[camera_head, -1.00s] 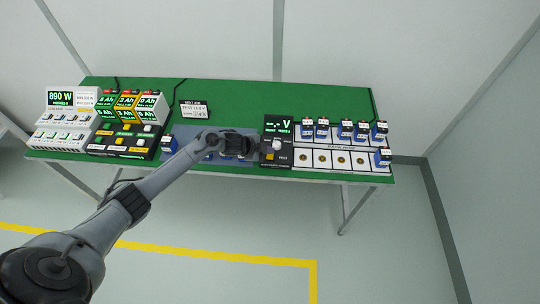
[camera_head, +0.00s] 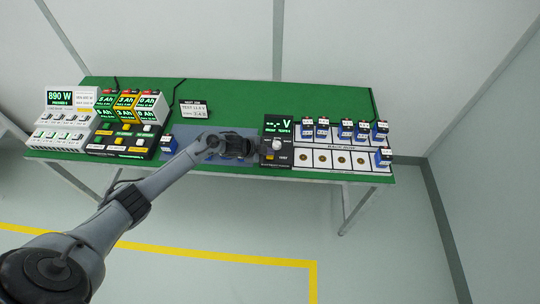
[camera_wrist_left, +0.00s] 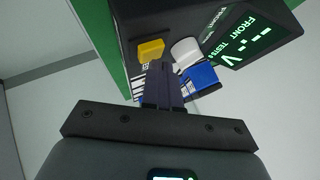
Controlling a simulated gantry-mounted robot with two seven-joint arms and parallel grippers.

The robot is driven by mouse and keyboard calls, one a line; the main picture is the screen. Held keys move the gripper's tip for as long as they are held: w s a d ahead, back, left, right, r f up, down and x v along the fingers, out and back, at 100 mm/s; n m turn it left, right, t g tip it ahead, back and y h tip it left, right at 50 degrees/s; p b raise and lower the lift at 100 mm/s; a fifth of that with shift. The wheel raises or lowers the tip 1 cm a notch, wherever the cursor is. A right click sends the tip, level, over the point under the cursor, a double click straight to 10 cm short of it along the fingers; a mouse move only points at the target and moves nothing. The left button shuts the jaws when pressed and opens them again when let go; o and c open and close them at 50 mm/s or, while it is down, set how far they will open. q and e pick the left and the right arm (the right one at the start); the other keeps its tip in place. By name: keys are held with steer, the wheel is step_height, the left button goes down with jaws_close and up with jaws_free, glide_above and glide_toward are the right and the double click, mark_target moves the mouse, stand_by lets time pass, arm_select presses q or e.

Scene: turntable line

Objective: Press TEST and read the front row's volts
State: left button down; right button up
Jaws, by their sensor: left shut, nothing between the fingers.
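The black tester (camera_head: 279,124) stands at the middle of the green bench. Its green display (camera_wrist_left: 240,45) shows dashes and a V, with "FRONT TESTS" beside them; no voltage number shows. The yellow button (camera_wrist_left: 150,50) by the TEST label and the white knob (camera_wrist_left: 185,50) are on its lower panel. My left gripper (camera_wrist_left: 163,68) is shut and empty, its fingertips close to the yellow button; I cannot tell whether they touch. In the head view the left gripper (camera_head: 260,152) is beside the tester's lower left. My right gripper is not in view.
Right of the tester is a white rack (camera_head: 321,158) with a back row of blue cells and one blue cell (camera_head: 384,156) at the front right. A blue block (camera_wrist_left: 200,78) lies near my fingers. Other power units (camera_head: 120,128) and a sign (camera_head: 194,109) stand left.

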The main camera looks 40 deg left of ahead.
mark_target(268, 157)
arm_select(q)
steer(key=shift+f, duration=0.25)
stand_by(0.4)
steer(key=shift+r, duration=0.1)
steer(key=shift+r+p, duration=0.75)
step_height(268, 157, up, 5)
steer(key=p, duration=0.4)
steer(key=shift+p, duration=0.4)
stand_by(0.5)
